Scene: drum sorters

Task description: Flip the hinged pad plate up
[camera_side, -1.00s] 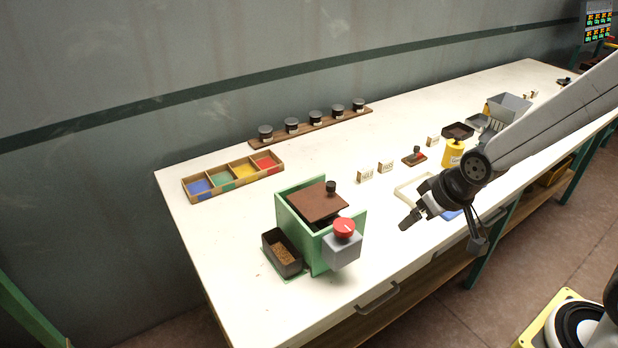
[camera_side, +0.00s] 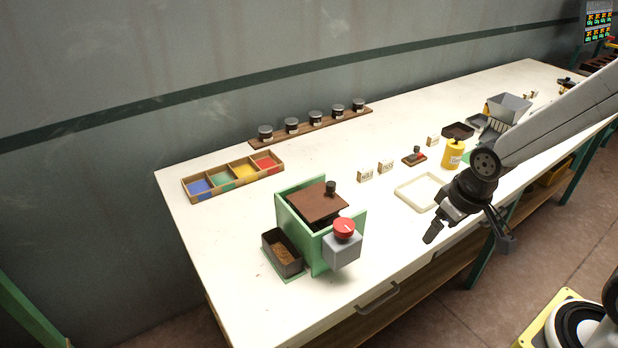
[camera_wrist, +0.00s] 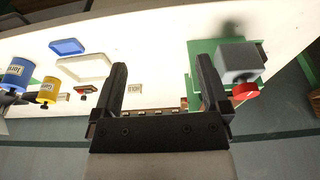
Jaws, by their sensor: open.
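No part is marked as the pad plate, and I cannot tell for certain which one it is. A brown plate (camera_side: 318,202) with a black knob (camera_side: 331,186) lies tilted over the top of a green box (camera_side: 294,216). A flat blue piece (camera_wrist: 68,46) lies beside a pale frame (camera_side: 424,192) in the wrist view; my arm hides it in the side view. My gripper (camera_side: 468,238) is open and empty, right of the green box near the bench's front edge. Its spread fingers also show in the wrist view (camera_wrist: 162,65).
A grey block (camera_side: 341,252) with a red knob (camera_side: 344,227) juts from the green box. A dark tray (camera_side: 283,252) stands left of it. A four-colour tray (camera_side: 233,176), a rack of black-topped jars (camera_side: 312,126) and a yellow jar (camera_side: 452,155) stand farther back.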

